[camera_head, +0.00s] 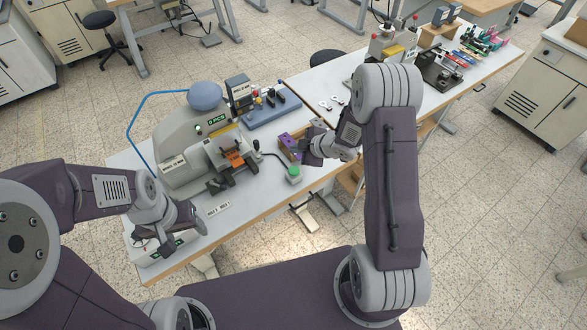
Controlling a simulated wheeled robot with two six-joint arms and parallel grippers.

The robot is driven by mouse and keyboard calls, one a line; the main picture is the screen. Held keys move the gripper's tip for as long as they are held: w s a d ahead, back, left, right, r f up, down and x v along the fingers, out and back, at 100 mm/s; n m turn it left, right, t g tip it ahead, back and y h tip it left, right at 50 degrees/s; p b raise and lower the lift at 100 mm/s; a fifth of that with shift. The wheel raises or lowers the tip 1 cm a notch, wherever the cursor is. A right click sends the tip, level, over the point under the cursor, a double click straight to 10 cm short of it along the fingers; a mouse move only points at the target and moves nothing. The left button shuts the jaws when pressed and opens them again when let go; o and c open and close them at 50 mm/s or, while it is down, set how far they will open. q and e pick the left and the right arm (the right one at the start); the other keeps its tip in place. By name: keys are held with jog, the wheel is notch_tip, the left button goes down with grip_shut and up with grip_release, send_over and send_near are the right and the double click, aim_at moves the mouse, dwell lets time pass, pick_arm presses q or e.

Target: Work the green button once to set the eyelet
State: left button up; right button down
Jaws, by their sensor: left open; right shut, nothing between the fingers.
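The green button (294,171) sits on a small box near the front edge of the white table, right of the grey press machine (190,145). My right gripper (306,157) is shut and empty. In the picture it is just above and right of the button; whether it touches the button I cannot tell. The machine has a blue-grey dome on top and an orange part (234,157) at its front. My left gripper (188,224) is open and empty at the table's front left, over a small grey box (158,250). The eyelet is too small to make out.
A white label strip (218,209) lies near the front edge. A second table (325,78) with tools adjoins at the right.

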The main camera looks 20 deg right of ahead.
jog(key=f+b, duration=0.3)
jog(key=shift+s+d, duration=0.2)
jog(key=shift+s, duration=0.05)
jog(key=b, duration=0.4)
send_over(296, 172)
notch_tip(296, 172, down, 5)
jog(key=shift+w+a+r, duration=0.1)
jog(key=shift+f+b, duration=0.4)
jog(key=shift+b, duration=0.05)
jog(key=shift+f, duration=0.15)
dwell(0.9)
jog(key=shift+f+b, duration=0.25)
jog(key=shift+b, duration=0.1)
